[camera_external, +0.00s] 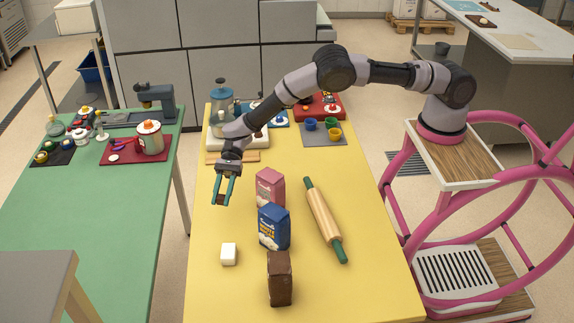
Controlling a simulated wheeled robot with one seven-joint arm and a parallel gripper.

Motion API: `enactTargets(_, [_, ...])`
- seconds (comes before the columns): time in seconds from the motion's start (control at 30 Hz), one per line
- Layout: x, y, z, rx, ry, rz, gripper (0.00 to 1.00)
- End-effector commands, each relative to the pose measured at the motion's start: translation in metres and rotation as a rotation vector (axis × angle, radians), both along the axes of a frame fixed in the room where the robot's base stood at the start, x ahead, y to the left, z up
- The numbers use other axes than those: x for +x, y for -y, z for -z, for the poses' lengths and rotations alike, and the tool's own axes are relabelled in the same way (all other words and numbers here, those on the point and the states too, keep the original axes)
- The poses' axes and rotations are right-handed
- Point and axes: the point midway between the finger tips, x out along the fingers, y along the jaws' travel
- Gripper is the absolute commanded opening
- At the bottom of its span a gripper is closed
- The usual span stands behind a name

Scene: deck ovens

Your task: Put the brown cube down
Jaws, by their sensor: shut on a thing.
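My gripper (222,198) is at the left-middle part of the yellow table, pointing down with its teal fingers. It is shut on a small dark brown cube (221,199), which shows between the fingertips. The yellow table top (215,285) lies beneath it; I cannot tell how far the cube is above the surface. The fingers partly hide the cube.
A white block (228,254) is in front of my gripper. Pink (270,187), blue (273,227) and brown (279,278) bags stand to its right, with a rolling pin (325,220) beyond. A wooden board (232,157) lies behind. The table's left-front area is clear.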

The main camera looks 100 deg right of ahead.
Motion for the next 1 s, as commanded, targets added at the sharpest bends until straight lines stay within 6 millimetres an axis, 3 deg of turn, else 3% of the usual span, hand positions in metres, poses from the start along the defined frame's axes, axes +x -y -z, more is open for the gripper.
enactTargets(0.1, [-0.006,-0.024,0.0,0.001,0.003,-0.147,0.0])
enactTargets(0.3, [-0.011,-0.039,0.003,0.0,0.0,-0.256,0.0])
enactTargets(0.6, [-0.013,-0.04,0.051,0.0,-0.002,-0.268,0.0])
enactTargets(1.0, [-0.013,-0.04,0.098,-0.001,0.0,-0.266,0.0])
